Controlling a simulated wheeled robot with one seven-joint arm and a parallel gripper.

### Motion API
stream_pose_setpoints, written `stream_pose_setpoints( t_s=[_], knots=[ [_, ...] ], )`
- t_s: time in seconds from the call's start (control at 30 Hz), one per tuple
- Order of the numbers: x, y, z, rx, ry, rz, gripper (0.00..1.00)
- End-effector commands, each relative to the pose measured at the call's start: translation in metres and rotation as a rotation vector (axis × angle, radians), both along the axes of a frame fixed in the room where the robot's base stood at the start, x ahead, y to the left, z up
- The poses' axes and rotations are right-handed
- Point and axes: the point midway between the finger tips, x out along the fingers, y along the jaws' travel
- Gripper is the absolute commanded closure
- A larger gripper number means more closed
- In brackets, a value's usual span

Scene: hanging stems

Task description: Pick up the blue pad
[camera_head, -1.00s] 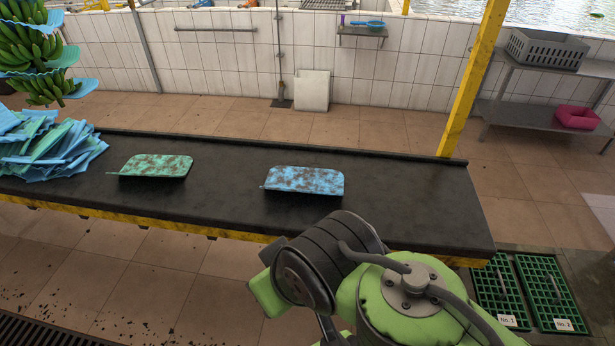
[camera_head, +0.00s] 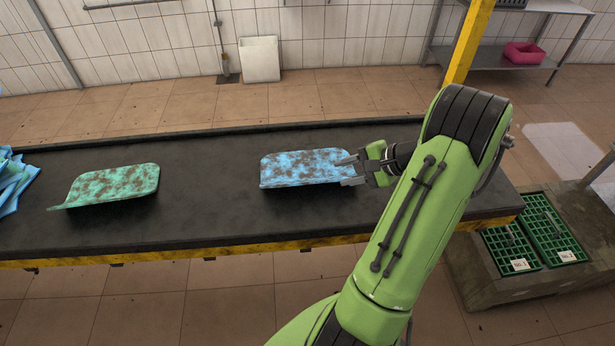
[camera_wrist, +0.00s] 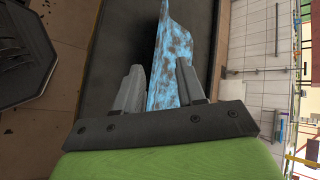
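The blue pad (camera_head: 305,167), mottled with brown patches, lies on the black conveyor-like table in the head view. My gripper (camera_head: 351,170) is at the pad's right edge, its two fingers spread apart. In the wrist view the blue pad (camera_wrist: 168,65) stretches away between the two fingers of my gripper (camera_wrist: 160,88). The fingers look open around the near end of the pad; whether they touch it I cannot tell. The pad still rests on the table.
A similar green pad (camera_head: 112,185) lies to the left on the black table (camera_head: 210,206). Blue sheets (camera_head: 14,180) are at the far left. A yellow post (camera_head: 470,45) rises behind my arm. Green crates (camera_head: 535,240) stand at the right.

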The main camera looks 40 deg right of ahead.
Motion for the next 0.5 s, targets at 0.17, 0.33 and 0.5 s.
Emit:
stream_pose_setpoints(
  t_s=[0.17, 0.33, 0.5],
  knots=[
    [-0.033, -0.037, -0.036, 0.168, -0.071, -0.184, 0.61],
    [-0.012, -0.029, -0.051, 0.184, -0.078, -0.189, 0.61],
    [0.023, -0.015, -0.073, 0.183, -0.077, -0.188, 0.61]
  ],
)
